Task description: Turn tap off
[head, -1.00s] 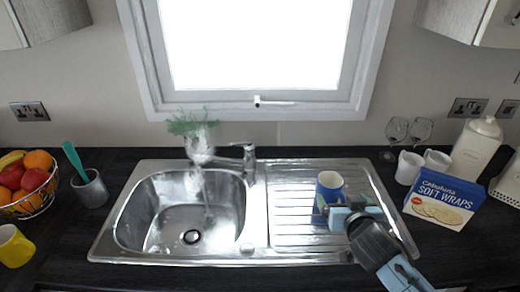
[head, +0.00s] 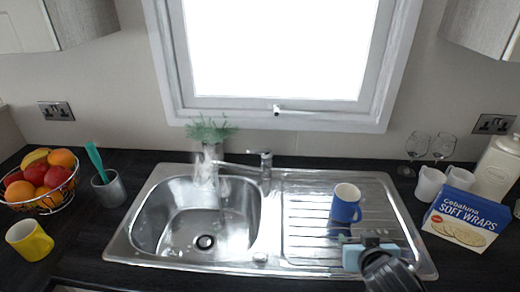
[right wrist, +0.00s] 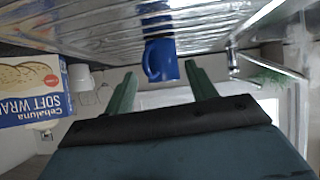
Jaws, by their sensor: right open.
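The chrome tap (head: 265,168) stands behind the sink, its spout pointing left over the basin (head: 190,222). Its small lever is on top. A pale, blurred streak below the spout looks like running water. The tap also shows in the right wrist view (right wrist: 233,60), to the right of the fingers. My right gripper (head: 368,248) is open and empty over the front of the drainboard, to the right of the tap and well apart from it. In the right wrist view its two fingers (right wrist: 164,90) are spread. My left gripper is not in view.
A blue mug (head: 345,204) stands on the drainboard (head: 300,218), just beyond my right gripper. A plant (head: 210,130) is behind the spout. A wraps box (head: 466,220), white mugs (head: 430,184) and glasses (head: 418,146) stand right. A fruit bowl (head: 62,198) and yellow mug (head: 30,240) are left.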

